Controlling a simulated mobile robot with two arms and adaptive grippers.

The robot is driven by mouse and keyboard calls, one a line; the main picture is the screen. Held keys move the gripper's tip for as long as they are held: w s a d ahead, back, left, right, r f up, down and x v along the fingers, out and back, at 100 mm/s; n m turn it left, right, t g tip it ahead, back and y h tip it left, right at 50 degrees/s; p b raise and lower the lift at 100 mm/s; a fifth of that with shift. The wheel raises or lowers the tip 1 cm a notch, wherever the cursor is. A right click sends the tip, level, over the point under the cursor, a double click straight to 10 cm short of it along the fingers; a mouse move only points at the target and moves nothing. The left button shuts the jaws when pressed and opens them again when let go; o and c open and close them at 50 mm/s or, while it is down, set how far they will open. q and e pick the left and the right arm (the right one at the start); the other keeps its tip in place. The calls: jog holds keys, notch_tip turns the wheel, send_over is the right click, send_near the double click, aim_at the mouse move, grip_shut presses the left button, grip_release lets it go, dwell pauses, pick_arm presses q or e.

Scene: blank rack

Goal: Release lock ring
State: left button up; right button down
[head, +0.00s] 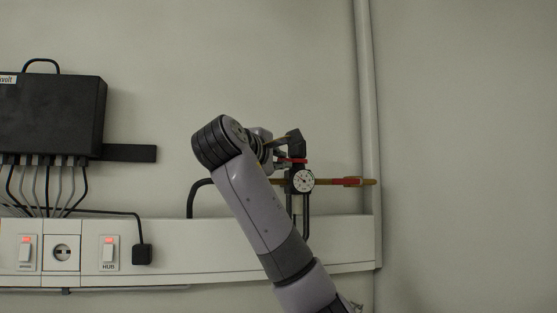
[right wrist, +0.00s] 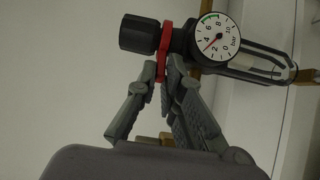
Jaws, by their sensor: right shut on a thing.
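The red lock ring (right wrist: 165,42) sits between the black knob (right wrist: 140,34) and the body of the pressure regulator. A round white bar gauge (right wrist: 216,38) is on the regulator beside the ring. In the head view the ring (head: 293,160) is a thin red band under the knob (head: 294,143), above the gauge (head: 303,181). My right gripper (right wrist: 167,73) is shut on the lock ring, its fingertips on either side of the ring's edge. In the head view my wrist partly hides the right gripper (head: 283,159). My left gripper is in neither view.
A white wall trunking (head: 190,255) with switches and a socket lies below. A vertical pipe (head: 368,90) stands at right. A black box (head: 50,115) with several cables hangs at left.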

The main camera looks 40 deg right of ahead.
jog(key=shift+w+r+m+g+h+p, duration=0.15)
jog(key=shift+w+m+g+p, duration=0.15)
jog(key=shift+g+p, duration=0.15)
jog(key=shift+w+m+g+h+p, duration=0.15)
jog(key=shift+m+g+p, duration=0.2)
jog(key=shift+g, duration=0.1)
jog(key=shift+w+f+m+g+h+p, duration=0.3)
jog(key=shift+m+g+p, duration=0.2)
jog(key=shift+g, duration=0.4)
jog(key=c, duration=1.7)
grip_release()
jog(key=shift+r, duration=0.1)
jog(key=v, duration=1.2)
jog(key=shift+w+a, duration=0.1)
jog(key=shift+a, duration=0.05)
